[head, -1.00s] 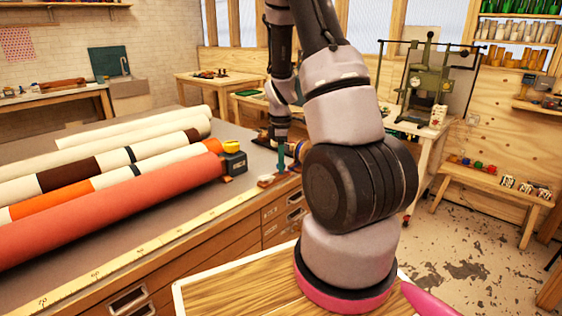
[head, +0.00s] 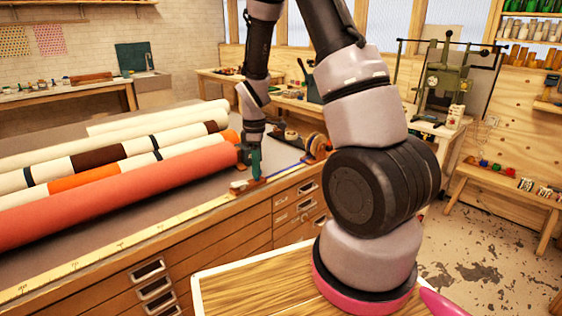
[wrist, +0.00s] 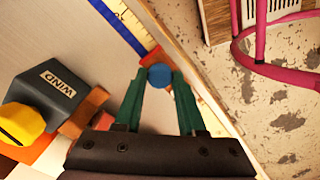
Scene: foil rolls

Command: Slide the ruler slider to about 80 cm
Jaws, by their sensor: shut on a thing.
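The ruler (head: 130,241) is a long yellow strip along the front edge of the grey-topped cabinet. Part of it beyond the slider is blue (wrist: 127,33). The slider (head: 240,186) sits on the ruler near the end of the rolls. In the wrist view, its reddish body (wrist: 150,54) carries a round blue knob (wrist: 160,76). My gripper (head: 257,179) points down at the slider, with its teal fingers (wrist: 159,78) shut on the knob from both sides. The number under the slider is too small to read.
Several large rolls (head: 110,198) lie on the cabinet top, left of my gripper. A dark box marked WIND (wrist: 58,90) with a yellow top stands near the fingers in the wrist view. An orange-rimmed spool (head: 317,146) is near the far end of the ruler.

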